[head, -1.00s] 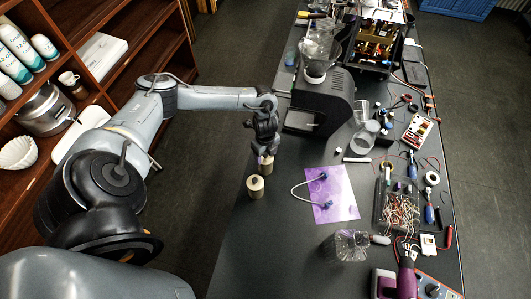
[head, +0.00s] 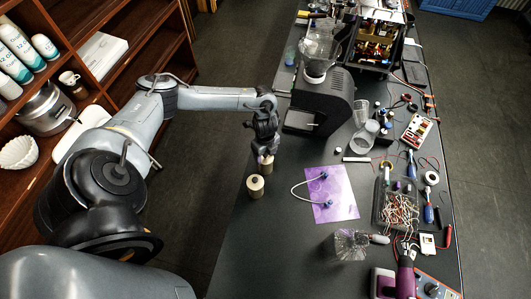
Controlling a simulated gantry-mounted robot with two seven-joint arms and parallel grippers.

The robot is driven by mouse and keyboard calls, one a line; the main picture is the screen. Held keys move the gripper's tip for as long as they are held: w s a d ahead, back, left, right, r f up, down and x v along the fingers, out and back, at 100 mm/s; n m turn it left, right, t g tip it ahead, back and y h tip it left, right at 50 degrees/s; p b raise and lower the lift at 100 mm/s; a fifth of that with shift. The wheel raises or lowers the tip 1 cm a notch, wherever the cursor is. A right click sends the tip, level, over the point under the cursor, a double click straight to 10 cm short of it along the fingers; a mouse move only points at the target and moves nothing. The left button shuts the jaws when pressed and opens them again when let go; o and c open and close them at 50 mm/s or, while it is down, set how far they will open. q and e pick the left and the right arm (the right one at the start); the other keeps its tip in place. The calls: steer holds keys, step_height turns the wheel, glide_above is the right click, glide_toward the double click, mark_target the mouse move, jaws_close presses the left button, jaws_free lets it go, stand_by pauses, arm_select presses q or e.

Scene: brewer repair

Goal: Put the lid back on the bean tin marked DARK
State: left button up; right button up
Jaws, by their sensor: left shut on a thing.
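Two small tan tins stand close together near the left edge of the dark bench. The nearer tin (head: 255,187) has a pale top with a dark spot at its middle. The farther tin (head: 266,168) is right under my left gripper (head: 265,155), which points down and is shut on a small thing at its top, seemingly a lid. The fingers hide most of that thing, and I cannot tell if it touches the tin. No marking is readable on either tin at this size. My right gripper is not in view.
A black grinder (head: 320,103) with a clear hopper stands behind the gripper. A purple sheet (head: 332,194) with a white tube lies to the right. A clear glass vessel (head: 352,244), a wire-filled tray (head: 398,208) and tools crowd the right side. Bench left of the sheet is mostly clear.

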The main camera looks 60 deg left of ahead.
arm_select(q)
steer(key=o, duration=1.1)
steer(key=shift+o, duration=0.2)
steer(key=shift+r, duration=0.1)
steer(key=shift+r+p, duration=0.6)
steer(key=shift+p, duration=0.15)
steer(key=shift+r+p, duration=2.8)
steer(key=shift+r, duration=0.05)
steer(key=shift+c, duration=0.3)
